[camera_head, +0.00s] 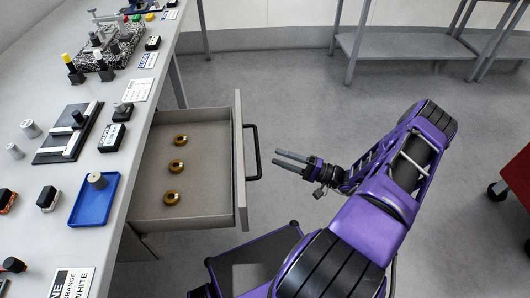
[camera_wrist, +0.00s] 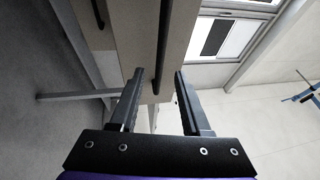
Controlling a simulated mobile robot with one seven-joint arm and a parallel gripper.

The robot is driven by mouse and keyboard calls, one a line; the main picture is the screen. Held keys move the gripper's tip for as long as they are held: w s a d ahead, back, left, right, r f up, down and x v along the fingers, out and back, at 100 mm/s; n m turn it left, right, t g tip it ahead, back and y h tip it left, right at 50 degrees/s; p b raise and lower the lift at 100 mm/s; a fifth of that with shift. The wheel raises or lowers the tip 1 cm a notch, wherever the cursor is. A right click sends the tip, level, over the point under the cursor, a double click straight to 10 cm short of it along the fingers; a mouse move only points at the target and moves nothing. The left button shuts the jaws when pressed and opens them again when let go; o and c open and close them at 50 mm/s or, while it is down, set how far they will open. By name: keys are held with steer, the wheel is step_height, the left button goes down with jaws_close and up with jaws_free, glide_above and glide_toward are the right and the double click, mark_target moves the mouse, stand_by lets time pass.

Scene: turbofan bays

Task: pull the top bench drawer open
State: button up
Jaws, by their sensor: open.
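The top bench drawer (camera_head: 150,217) stands pulled out from the bench, and three brass-coloured rings lie inside it. Its black bar handle (camera_head: 252,152) is on the front panel (camera_head: 239,165). My gripper (camera_head: 276,157) is to the right of the handle in the head view, fingers pointing at it, apart from it and empty. In the wrist view, my gripper (camera_wrist: 158,75) has its two fingers spread. A dark vertical bar, probably the handle (camera_wrist: 163,45), shows between and beyond the fingertips.
The bench top (camera_head: 60,195) holds a blue tray (camera_head: 95,212), a black fixture (camera_head: 68,135) and several small parts. A grey shelf table (camera_head: 405,45) stands at the back. A red cart (camera_head: 517,185) is at the right edge.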

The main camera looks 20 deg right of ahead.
steer(key=v, duration=0.9)
steer(key=shift+a+f, duration=0.1)
steer(key=shift+a, duration=0.05)
